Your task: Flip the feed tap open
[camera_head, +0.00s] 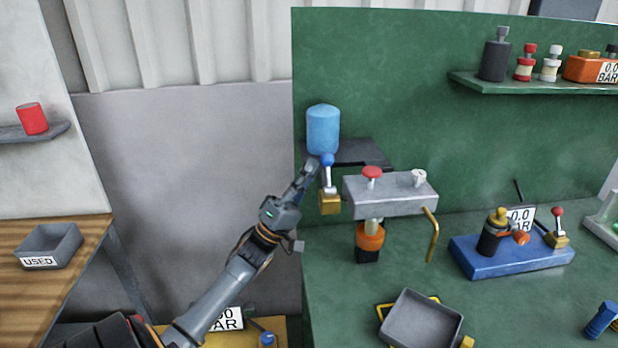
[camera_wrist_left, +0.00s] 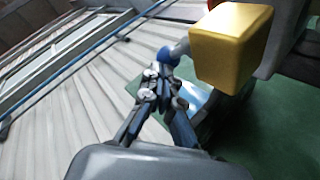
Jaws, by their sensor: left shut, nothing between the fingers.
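The feed tap is a brass block (camera_head: 330,203) with a silver lever (camera_head: 328,178) and a blue knob (camera_head: 327,160). In the head view the lever stands about upright above the block, under the blue bottle (camera_head: 323,130). In the left wrist view the brass block (camera_wrist_left: 232,45) is large at the upper right, with the blue knob (camera_wrist_left: 168,56) to its left. My left gripper (camera_head: 312,166) is shut and empty, its tips just left of the knob. The fingertips (camera_wrist_left: 160,76) show right by the knob; I cannot tell whether they touch it. My right gripper is not in view.
A grey block (camera_head: 400,197) with a red knob (camera_head: 372,172) stands right of the tap. A grey tray (camera_head: 420,325) lies in front. A blue base (camera_head: 510,260) with another lever is farther right. The green panel (camera_head: 400,60) rises behind.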

